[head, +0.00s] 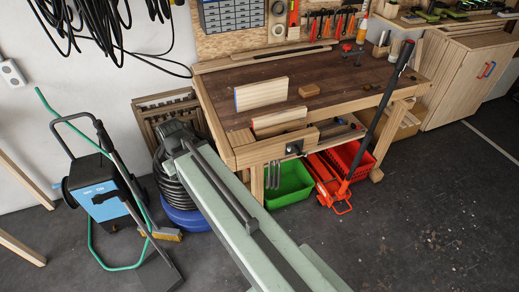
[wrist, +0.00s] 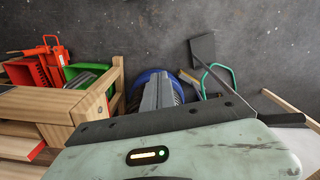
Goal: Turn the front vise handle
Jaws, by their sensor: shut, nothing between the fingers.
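The front vise (head: 275,150) is on the front left edge of the wooden workbench, with a pale wooden jaw. A small black metal part (head: 294,147), seemingly the vise's screw and handle, shows on the jaw's front face. My gripper (head: 176,136) is left of the bench, apart from the vise, in front of a coiled hose. In the wrist view my gripper (wrist: 161,92) is shut and empty, pointing away over the blue base of the hose coil. The wooden end of the bench (wrist: 45,103) lies to its left there; I cannot make out the handle in that view.
A green crate (head: 290,185) and a red crate (head: 348,158) stand below the bench, with a red floor jack (head: 325,180) and its long black lever in front. A blue machine (head: 105,195) and a broom stand left. Dark floor is free at right front.

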